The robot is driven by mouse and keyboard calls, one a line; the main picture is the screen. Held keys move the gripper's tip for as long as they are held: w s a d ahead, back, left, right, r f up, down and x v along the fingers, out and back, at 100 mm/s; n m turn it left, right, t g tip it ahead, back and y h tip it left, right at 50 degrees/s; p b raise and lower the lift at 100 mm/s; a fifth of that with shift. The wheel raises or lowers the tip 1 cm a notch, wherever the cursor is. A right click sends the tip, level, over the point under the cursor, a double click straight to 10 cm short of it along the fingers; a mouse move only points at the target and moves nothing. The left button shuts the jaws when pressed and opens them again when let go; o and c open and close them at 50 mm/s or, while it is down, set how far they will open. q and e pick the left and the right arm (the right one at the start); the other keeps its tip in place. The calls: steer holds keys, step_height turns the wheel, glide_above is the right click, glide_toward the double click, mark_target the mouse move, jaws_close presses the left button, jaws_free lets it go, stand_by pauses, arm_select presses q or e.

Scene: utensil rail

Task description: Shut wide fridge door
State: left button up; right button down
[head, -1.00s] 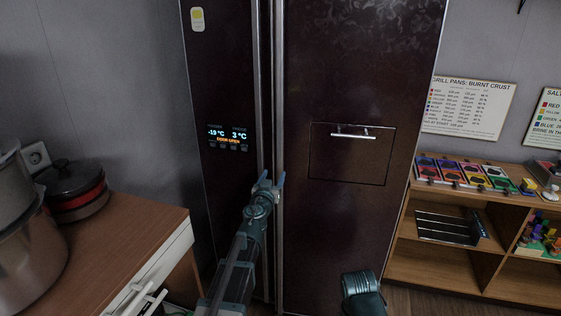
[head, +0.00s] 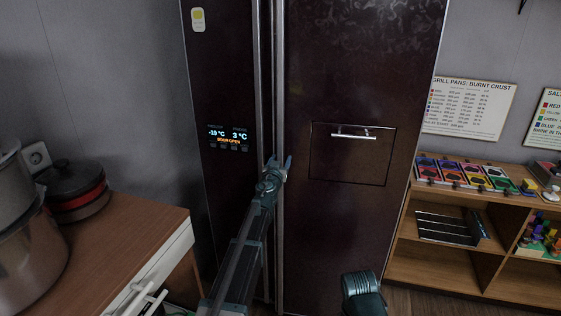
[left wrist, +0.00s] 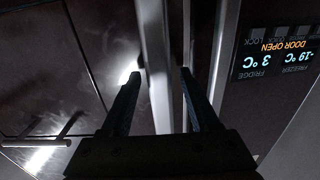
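The wide fridge door (head: 345,75) is dark and glossy, with a small hatch and bar handle on it. It stands nearly in line with the narrow door (head: 228,85). A display (head: 228,136) on the narrow door reads "DOOR OPEN"; it shows upside down in the left wrist view (left wrist: 275,55). My left gripper (head: 276,162) is in front of the upright metal strips where the doors meet. In the left wrist view its fingers (left wrist: 160,75) are apart, with a pale upright bar (left wrist: 155,70) between them; I cannot tell whether they touch it. My right gripper is out of view.
A wooden counter (head: 105,245) with a lidded pot (head: 75,188) and a large metal pot (head: 30,245) stands at the left. A low wooden shelf (head: 430,270) with coloured items is at the right. A teal part of my right arm (head: 362,293) shows at the bottom.

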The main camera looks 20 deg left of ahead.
arm_select(q)
jaws_close()
stand_by(1.2)
